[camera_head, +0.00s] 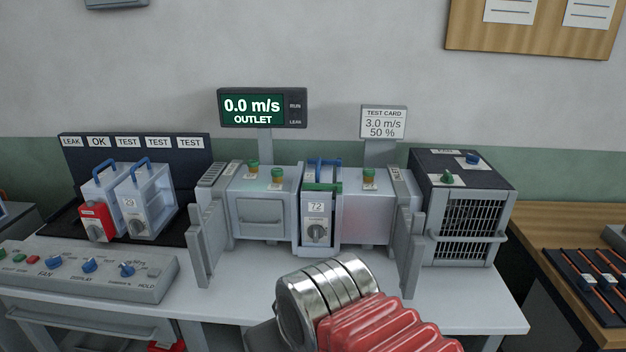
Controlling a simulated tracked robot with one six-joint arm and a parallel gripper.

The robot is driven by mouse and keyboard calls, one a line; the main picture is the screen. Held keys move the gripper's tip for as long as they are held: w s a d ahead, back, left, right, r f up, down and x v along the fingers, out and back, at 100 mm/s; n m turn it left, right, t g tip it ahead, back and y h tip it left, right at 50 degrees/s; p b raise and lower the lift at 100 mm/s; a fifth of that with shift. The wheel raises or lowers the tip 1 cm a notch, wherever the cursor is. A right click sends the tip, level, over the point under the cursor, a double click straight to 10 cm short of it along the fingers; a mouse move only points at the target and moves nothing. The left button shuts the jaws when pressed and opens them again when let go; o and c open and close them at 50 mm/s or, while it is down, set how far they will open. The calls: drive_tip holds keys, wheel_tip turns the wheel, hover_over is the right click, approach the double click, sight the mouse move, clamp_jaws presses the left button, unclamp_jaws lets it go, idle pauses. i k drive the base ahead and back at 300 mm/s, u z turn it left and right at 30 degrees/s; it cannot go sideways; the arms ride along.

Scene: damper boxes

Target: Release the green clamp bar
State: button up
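The green clamp bar (322,187) lies across the top of the damper box marked 72 (316,210), in the middle of the test duct. Its near edge shows as a thin green strip in front of the box's blue handle (323,164). I cannot tell from here how it is latched. The box stands upright between the two duct sections and has a dark knob on its front. My arm, with metal rings and a red bellows, crosses the bottom centre in front of the bench. My gripper's fingers are not visible.
Duct sections flank the box, left (262,212) and right (365,220), with green-topped knobs on top. Grey upright plates (411,250) stand in front at both ends. A fan unit (462,210) is right; a control panel (95,268) and a box rack (185,150) are left.

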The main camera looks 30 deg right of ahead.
sight(306, 185)
drive_tip(key=u, duration=0.05)
drive_tip(key=i, duration=1)
drive_tip(key=z, duration=0.05)
